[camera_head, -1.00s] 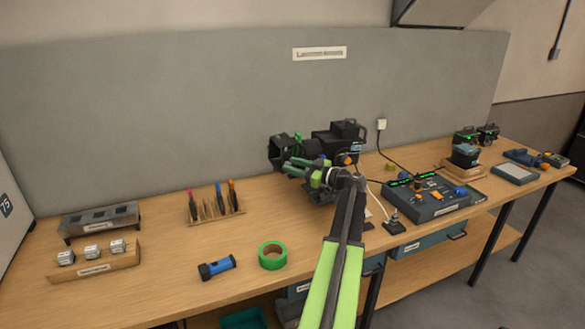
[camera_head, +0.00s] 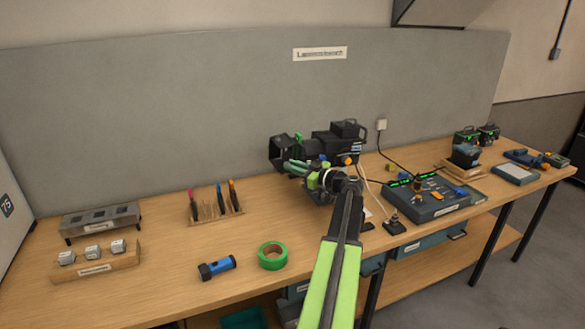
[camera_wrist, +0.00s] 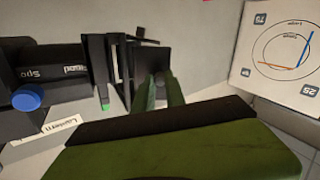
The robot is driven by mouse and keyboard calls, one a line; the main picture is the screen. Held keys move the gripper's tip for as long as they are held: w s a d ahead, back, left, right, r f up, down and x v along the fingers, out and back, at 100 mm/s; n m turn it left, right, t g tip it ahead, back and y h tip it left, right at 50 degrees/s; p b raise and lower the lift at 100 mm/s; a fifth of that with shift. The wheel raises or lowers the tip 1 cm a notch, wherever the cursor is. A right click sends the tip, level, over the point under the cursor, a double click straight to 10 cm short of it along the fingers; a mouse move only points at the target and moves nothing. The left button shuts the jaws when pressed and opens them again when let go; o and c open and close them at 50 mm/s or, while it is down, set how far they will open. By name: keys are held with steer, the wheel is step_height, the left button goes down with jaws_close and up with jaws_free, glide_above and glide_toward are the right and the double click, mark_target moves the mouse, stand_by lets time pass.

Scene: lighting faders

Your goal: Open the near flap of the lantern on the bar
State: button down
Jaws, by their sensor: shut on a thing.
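The black lantern (camera_head: 335,142) sits on the bar above the bench, with blue and orange knobs showing. Its flaps stick out at its left front end (camera_head: 280,150). In the wrist view the lantern body (camera_wrist: 55,68) lies at left with a blue knob, and a dark flap plate (camera_wrist: 152,60) stands at its front end. My gripper (camera_head: 292,165) is at the near side of this end. In the wrist view its green fingers (camera_wrist: 160,88) are closed at the dark plate's lower edge. The fingers hide part of that edge.
A lighting desk (camera_head: 430,197) with green displays stands to the right of the lantern. A green tape roll (camera_head: 272,255) and a blue torch (camera_head: 216,267) lie in front at left. A pen rack (camera_head: 215,207) stands behind them. Bare bench lies between.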

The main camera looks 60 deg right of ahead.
steer(key=shift+w+a+r+m+g+h+p, duration=0.1)
steer(key=shift+w+a+m+g+h+p, duration=0.15)
steer(key=shift+w+m+g+h, duration=1.05)
steer(key=shift+w+a+r+m+g+h+p, duration=0.1)
steer(key=shift+a+m+g+h+p, duration=0.2)
steer(key=shift+m+g+h, duration=1.15)
steer(key=shift+w+a+m+g+h+p, duration=0.1)
steer(key=shift+w+m+g+h+p, duration=0.45)
steer(key=shift+m+h, duration=1.65)
steer(key=shift+w+n+h, duration=0.15)
steer(key=shift+n+h, duration=0.3)
steer(key=shift+h, duration=0.4)
steer(key=c, duration=1.4)
jaws_free()
steer(key=shift+o, duration=0.2)
